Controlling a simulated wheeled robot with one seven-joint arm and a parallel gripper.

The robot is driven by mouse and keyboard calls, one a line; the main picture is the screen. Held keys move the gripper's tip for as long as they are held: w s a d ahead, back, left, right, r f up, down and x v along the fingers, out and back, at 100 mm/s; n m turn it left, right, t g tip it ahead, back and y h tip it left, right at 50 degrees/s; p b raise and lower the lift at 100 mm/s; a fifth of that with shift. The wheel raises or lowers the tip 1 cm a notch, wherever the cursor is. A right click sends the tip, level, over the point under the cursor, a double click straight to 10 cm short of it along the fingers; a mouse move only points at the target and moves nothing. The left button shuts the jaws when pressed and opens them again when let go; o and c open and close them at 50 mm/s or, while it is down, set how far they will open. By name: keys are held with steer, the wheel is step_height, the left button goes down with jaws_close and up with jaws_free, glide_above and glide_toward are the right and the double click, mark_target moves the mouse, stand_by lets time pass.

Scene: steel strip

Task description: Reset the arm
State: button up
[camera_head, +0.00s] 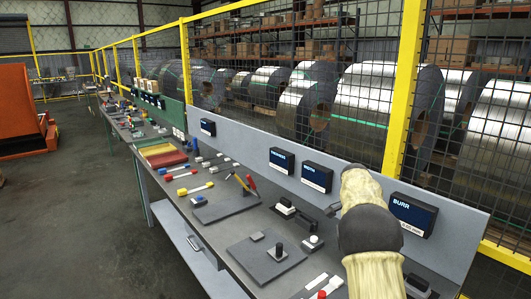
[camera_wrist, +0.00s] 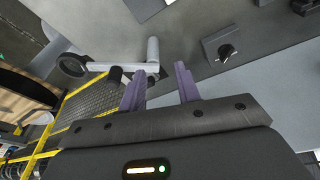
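My arm shows at the right of the head view, with a cream cover and a dark grey joint, raised in front of the back panel above the workbench (camera_head: 217,225). My gripper is not clearly visible in the head view.
The bench carries dark plates, a black knob block (camera_head: 278,251), white-based devices (camera_head: 285,208), and red and yellow trays (camera_head: 160,155). Labelled dark boxes (camera_head: 413,214) line the back panel. A yellow-framed mesh fence (camera_head: 402,90) stands behind, before steel coils (camera_head: 365,105).

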steer(key=s+a+f+n+y, duration=0.1)
steer(key=s+a+n, duration=0.3)
steer(key=s, duration=0.6)
steer(key=s+a+f+n+t, duration=0.1)
steer(key=s+a+n, duration=0.4)
steer(key=s, duration=0.6)
steer(key=s+a+f+n+t+y, duration=0.1)
steer(key=s+a+f+n, duration=0.2)
steer(key=s, duration=0.8)
steer(key=shift+s+a+f+n+y, duration=0.3)
steer(key=shift+a+n, duration=0.45)
steer(key=shift+n, duration=0.25)
